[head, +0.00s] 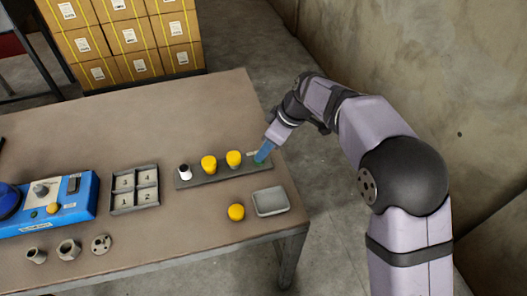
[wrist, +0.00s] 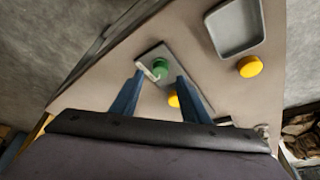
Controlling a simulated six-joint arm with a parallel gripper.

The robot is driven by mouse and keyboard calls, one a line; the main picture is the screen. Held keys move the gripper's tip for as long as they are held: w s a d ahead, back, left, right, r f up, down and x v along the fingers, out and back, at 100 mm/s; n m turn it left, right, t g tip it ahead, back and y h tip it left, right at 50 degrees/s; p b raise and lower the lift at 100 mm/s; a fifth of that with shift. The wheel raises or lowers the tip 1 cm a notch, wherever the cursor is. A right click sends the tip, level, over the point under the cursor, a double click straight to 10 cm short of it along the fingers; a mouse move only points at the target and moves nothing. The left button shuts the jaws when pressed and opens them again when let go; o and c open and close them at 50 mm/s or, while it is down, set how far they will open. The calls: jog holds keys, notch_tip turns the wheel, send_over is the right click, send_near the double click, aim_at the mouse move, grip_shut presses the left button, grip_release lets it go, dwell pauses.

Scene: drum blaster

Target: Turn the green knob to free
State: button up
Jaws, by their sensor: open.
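The green knob (wrist: 160,68) sits near the end of a grey strip (wrist: 188,72) on the table, beside a small pale label. In the wrist view it lies between and slightly beyond the two blue fingertips of my gripper (wrist: 159,78). The gripper is open and empty, with a finger on each side of the knob; I cannot tell whether either touches it. In the head view my gripper (head: 264,151) points down at the right end of the strip (head: 222,170) and mostly hides the green knob. Any knob marking is too small to read.
The strip also bears two yellow knobs (head: 209,164) and a white-and-black one (head: 184,171). A loose yellow piece (head: 236,212) and an empty grey tray (head: 270,213) are nearer the front edge. A numbered tray (head: 135,188), blue device (head: 75,209) and metal parts (head: 68,250) stand left.

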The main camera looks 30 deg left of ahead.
jog(key=shift+v, duration=1.55)
jog(key=d+f+m+h, duration=0.2)
jog(key=d+m, duration=0.6)
jog(key=d, duration=1.4)
jog(key=s+d+f+m+h, duration=0.1)
jog(key=s+d+f+m, duration=0.3)
jog(key=s+d, duration=0.45)
jog(key=s+d+f+m+h, duration=0.2)
jog(key=s+d+m, duration=0.4)
jog(key=s+d, duration=0.3)
notch_tip(320, 180, up, 13)
jog(key=w+p, duration=0.1)
jog(key=p, duration=1.2)
jog(key=shift+w+d+r, duration=0.15)
jog(key=shift+w+d, duration=0.15)
jog(key=shift+d, duration=0.1)
